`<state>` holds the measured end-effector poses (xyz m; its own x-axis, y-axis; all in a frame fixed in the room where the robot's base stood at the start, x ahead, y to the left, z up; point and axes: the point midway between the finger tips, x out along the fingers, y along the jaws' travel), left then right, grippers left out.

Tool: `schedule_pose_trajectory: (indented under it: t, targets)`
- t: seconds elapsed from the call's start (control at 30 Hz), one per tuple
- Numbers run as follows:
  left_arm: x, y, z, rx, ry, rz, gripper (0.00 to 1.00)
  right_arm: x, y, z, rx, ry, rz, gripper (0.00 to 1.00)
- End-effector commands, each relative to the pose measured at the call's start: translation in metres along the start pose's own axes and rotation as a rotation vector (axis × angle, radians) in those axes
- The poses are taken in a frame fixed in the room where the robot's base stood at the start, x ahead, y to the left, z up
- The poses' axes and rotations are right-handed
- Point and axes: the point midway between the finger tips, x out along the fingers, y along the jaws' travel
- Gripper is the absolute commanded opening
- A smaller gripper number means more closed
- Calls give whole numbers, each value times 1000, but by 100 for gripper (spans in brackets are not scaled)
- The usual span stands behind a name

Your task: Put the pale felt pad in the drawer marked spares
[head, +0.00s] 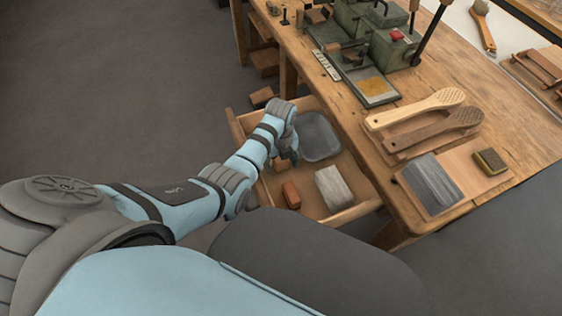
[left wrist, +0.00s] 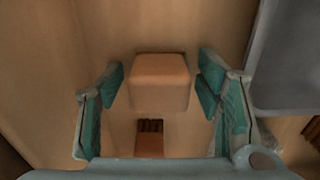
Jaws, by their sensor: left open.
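An open wooden drawer (head: 352,213) sticks out from the bench, with my left arm reaching into it. My left gripper (head: 287,158) is low in the drawer and open. In the left wrist view its teal fingers (left wrist: 162,84) stand either side of a pale tan block with rounded edges (left wrist: 160,80), with a small gap each side. That block also shows in the head view (head: 281,165), partly hidden by the gripper. I cannot tell whether it is the felt pad. I can read no spares marking on the drawer. My right gripper is not in view.
The drawer also holds a grey tray (head: 320,137), a reddish-brown block (head: 291,195) and a pale grey bundle (head: 333,188). On the bench are a green machine (head: 390,50), two wooden brush bodies (head: 425,120), a dark grey bundle (head: 432,183) and a yellow-brown block (head: 490,161).

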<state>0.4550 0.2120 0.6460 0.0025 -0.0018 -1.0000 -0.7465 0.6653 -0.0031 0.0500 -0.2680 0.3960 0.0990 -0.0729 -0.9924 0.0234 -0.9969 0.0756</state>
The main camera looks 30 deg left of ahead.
Motion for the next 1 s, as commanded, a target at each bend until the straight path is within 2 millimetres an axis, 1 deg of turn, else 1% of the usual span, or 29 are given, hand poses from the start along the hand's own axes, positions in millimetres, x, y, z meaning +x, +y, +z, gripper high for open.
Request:
schedule_pose_trajectory:
  t: [0.07, 0.17, 0.3, 0.4, 0.5, 0.63, 1.0]
  targets:
    - [-9, 0, 0, 0, -2, -2, 59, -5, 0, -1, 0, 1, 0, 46]
    - [-32, -1, 1, 0, -3, -3, 59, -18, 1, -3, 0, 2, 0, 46]
    - [-75, -1, 1, 0, -3, -4, 59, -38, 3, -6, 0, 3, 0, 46]
    - [-100, -1, 1, 0, -3, -3, 59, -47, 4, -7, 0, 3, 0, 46]
    - [-117, -1, 1, 0, -2, -2, 59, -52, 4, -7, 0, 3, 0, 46]
    - [-125, 0, 0, 0, -1, -1, 59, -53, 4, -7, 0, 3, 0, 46]
    - [-124, 0, 0, 0, 0, 0, 59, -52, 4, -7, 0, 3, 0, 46]
